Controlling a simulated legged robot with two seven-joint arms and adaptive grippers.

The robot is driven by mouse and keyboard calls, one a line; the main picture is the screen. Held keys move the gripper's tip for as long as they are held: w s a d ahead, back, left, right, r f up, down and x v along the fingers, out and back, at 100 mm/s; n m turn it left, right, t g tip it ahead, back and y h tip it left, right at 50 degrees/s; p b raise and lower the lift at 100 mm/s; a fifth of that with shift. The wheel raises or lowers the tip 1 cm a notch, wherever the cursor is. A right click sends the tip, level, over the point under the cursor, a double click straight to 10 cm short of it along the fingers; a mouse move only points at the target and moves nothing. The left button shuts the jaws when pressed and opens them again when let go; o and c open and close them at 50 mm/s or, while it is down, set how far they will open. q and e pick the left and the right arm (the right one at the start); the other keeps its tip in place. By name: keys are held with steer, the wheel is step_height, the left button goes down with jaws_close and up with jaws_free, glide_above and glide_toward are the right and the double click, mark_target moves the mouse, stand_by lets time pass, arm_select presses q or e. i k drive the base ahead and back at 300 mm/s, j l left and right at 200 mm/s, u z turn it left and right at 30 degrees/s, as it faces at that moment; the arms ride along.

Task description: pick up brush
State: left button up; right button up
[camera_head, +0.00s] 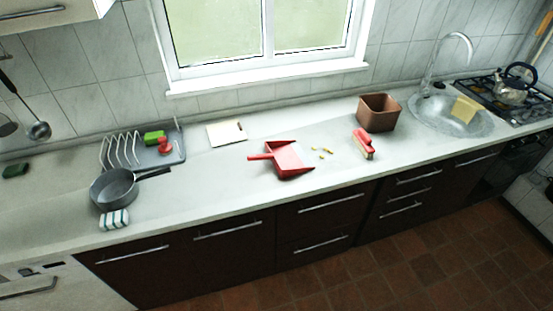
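The brush (362,144) has a red back and pale bristles. It lies on the light countertop (225,182), right of the middle, just in front of a brown bin. A red dustpan (287,158) lies to its left, with its handle pointing left. Several small yellow scraps (322,152) lie between the dustpan and the brush. Neither of my grippers shows in the head view, so nothing is seen touching the brush.
The brown bin (379,114) stands close behind the brush. The sink (450,115) and a stove with a kettle (512,90) are at the right. A pan (114,188), dish rack (125,150) and striped cloth (115,220) are at the left. Counter in front of the dustpan is clear.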

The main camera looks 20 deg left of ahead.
mark_target(361, 138)
steer(key=i+u, duration=0.15)
steer(key=u, duration=0.25)
steer(key=i+l+u, duration=0.1)
steer(key=u, duration=0.25)
steer(key=i+l+u, duration=0.1)
steer(key=u, duration=0.3)
steer(key=i+l+u, duration=0.15)
steer(key=i+l, duration=0.3)
steer(key=i+l+u, duration=0.15)
steer(key=i+l, duration=0.25)
steer(key=l, duration=0.25)
